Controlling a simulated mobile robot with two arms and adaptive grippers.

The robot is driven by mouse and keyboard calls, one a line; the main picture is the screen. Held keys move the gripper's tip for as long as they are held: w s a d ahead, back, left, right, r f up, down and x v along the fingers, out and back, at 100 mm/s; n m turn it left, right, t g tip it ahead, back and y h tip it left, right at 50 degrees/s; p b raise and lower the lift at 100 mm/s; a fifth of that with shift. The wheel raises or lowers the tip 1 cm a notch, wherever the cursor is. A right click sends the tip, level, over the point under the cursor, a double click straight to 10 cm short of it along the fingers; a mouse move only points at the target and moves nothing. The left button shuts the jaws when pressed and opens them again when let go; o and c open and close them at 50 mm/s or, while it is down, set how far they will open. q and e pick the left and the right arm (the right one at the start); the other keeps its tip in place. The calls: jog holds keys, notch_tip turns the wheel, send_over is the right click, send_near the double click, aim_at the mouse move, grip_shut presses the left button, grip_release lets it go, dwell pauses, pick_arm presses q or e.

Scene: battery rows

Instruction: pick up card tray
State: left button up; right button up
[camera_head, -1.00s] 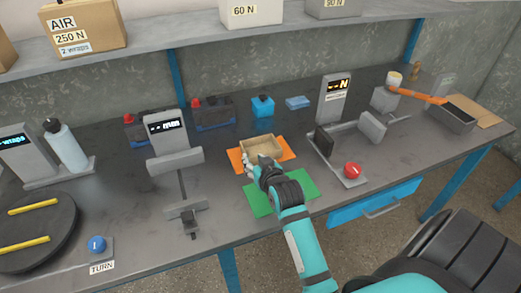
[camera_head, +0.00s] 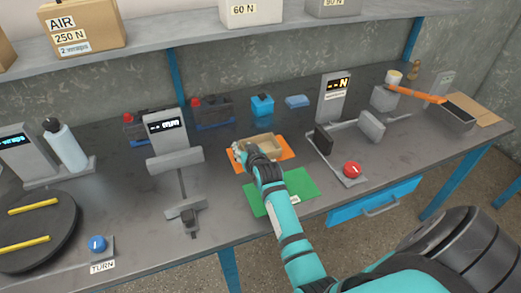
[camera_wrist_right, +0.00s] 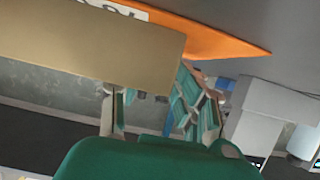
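The card tray (camera_head: 262,145), a tan open-topped box, sits on the orange mat (camera_head: 286,163) near the middle of the workbench. My right gripper (camera_head: 241,150) is at its near left end and covers that part. In the right wrist view, the tan tray wall (camera_wrist_right: 90,50) fills the upper left. The right gripper's fingers (camera_wrist_right: 160,105) stand apart there, close to the wall's lower edge. I cannot tell whether they touch it. My left gripper is not in view.
A green mat (camera_head: 280,193) lies in front of the orange one. A device with a display (camera_head: 166,140) stands left, and one with a red button (camera_head: 352,170) stands right. The shelf (camera_head: 200,50) runs above the bench.

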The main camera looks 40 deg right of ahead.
grip_shut()
jog(key=shift+r, duration=0.1)
